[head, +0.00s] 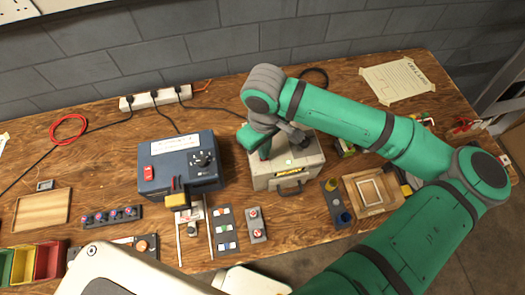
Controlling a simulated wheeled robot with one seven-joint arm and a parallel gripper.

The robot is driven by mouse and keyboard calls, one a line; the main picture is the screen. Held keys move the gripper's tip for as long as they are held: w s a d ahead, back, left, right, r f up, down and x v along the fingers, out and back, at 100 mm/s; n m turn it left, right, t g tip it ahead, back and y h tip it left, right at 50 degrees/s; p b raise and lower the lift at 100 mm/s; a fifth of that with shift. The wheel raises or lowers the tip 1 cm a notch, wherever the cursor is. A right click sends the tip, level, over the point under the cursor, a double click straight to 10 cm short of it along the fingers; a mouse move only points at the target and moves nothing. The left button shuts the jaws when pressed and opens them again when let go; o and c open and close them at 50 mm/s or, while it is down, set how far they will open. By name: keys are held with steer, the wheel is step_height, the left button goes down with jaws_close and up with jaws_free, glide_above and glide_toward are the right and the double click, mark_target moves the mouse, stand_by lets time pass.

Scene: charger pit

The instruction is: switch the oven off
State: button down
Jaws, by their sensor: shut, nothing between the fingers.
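Two box-shaped appliances stand on the wooden bench, and no readable label tells me which is the oven. The beige-grey box (272,180) has a dark front handle, a yellow-black label and a small green spot on top. The dark blue box (180,180) to its left has a red switch (148,173), a black dial (204,160) and a white label. My gripper (265,153) is shut and empty, over the back left part of the beige-grey box. My wrist and arm hide part of that box's top; I cannot tell whether the fingertips touch it.
A white power strip (156,98) with black plugs lies along the wall. In front are a strip of small knobs (112,216), a dark tray of small parts (223,231) and a grey block with two red buttons (256,225). A wooden frame (371,193) lies right.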

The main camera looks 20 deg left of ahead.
steer(key=shift+f, duration=0.55)
stand_by(0.4)
steer(key=shift+a+r, duration=0.1)
steer(key=shift+r, duration=0.15)
step_height(320, 180, up, 7)
steer(key=shift+f, duration=0.2)
stand_by(0.4)
stand_by(0.4)
steer(key=shift+d, duration=0.2)
